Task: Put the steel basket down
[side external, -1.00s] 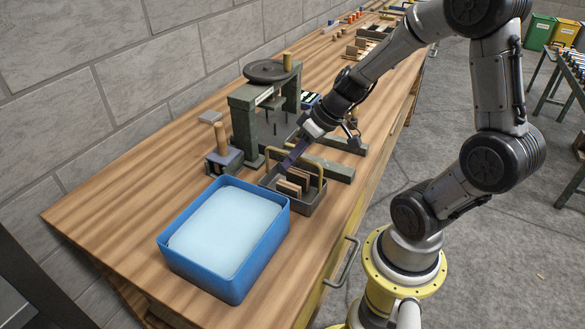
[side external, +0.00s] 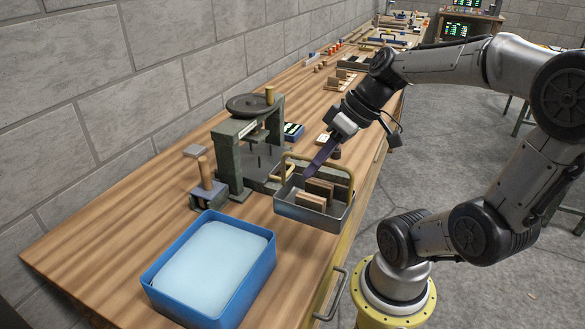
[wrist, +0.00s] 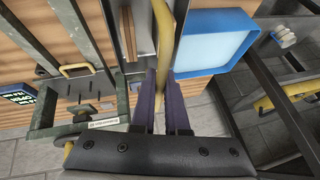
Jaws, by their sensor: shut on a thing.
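The steel basket (side external: 325,222) is a grey open tray with an arched brass handle (side external: 322,160). Several flat brown and tan wood pieces stand in it. In the side external view it appears to hang level, above the front part of the bench. My gripper (side external: 309,172) is shut on the handle, its dark purple fingers reaching down from the upper right. In the wrist view the handle (wrist: 163,35) runs between the two fingers of my gripper (wrist: 163,88). The basket's underside and any gap to the bench are hard to judge.
A blue tub (side external: 160,290) with a pale top surface stands on the wooden bench (side external: 105,225), nearer the camera. The bench's left area is clear.

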